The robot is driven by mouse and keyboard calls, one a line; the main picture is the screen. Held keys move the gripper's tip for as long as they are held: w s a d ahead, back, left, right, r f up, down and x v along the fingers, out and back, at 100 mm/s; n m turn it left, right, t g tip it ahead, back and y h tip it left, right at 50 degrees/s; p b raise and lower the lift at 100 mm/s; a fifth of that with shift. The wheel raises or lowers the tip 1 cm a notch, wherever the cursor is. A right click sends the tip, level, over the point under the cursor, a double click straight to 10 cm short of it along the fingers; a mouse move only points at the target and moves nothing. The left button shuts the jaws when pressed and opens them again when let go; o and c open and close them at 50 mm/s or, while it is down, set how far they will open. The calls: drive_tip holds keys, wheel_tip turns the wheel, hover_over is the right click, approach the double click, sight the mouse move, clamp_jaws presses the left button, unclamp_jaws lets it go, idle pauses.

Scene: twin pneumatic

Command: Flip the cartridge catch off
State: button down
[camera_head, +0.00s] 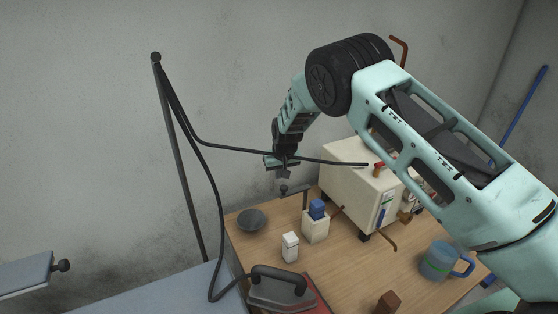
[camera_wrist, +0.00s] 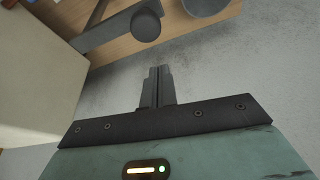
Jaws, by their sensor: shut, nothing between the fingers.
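A cream machine box (camera_head: 345,188) stands on the wooden table, partly hidden behind my arm. It has a red part (camera_head: 379,166) on top and small fittings on its front. I cannot tell which fitting is the cartridge catch. My gripper (camera_head: 284,174) is shut and empty, in the air left of the box and above the table's back edge. In the wrist view its fingers (camera_wrist: 157,86) are together, with the box's cream side (camera_wrist: 35,75) at the left. A dark arm with a round knob (camera_wrist: 146,25) lies beyond the fingertips; they look apart from it.
A cream block with a blue top (camera_head: 317,212), a white bottle (camera_head: 290,247) and a dark bowl (camera_head: 252,220) stand left of the box. A blue-grey mug (camera_head: 438,262) and a brown block (camera_head: 388,302) are nearer. An iron (camera_head: 280,290) with a cord stands at the front.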

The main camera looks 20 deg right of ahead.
sight(285, 187)
drive_tip(key=shift+s+f+p, duration=0.1)
drive_tip(key=shift+s+p, duration=0.6)
drive_tip(key=shift+s, duration=0.7)
drive_tip(key=shift+s+f+n+b, duration=0.1)
drive_tip(key=shift+s+n+b, duration=0.45)
drive_tip(key=shift+b, duration=0.3)
drive_tip(key=s+n+b, duration=0.1)
drive_tip(key=b, duration=0.1)
drive_tip(key=s+n+y+b, duration=0.1)
drive_tip(key=n+b, duration=0.1)
drive_tip(key=shift+d+f, duration=0.2)
drive_tip(key=shift+d, duration=0.2)
drive_tip(key=shift+s+d+r+n+g+y+b, duration=0.1)
drive_tip(key=shift+s+d+n+g+y+b, duration=0.45)
drive_tip(key=shift+s+d+n, duration=1.1)
drive_tip(key=shift+s+d+r+n+g+y+b, duration=0.1)
drive_tip(key=shift+s+d+n+g+y+b, duration=0.55)
drive_tip(key=shift+n, duration=2)
drive_tip(key=shift+s+d+r+n+g+y+b, duration=0.15)
drive_tip(key=shift+s+d+n+g+b, duration=0.4)
drive_tip(key=shift+d+n, duration=1.45)
drive_tip(key=shift+a, duration=0.15)
drive_tip(key=shift+a, duration=0.15)
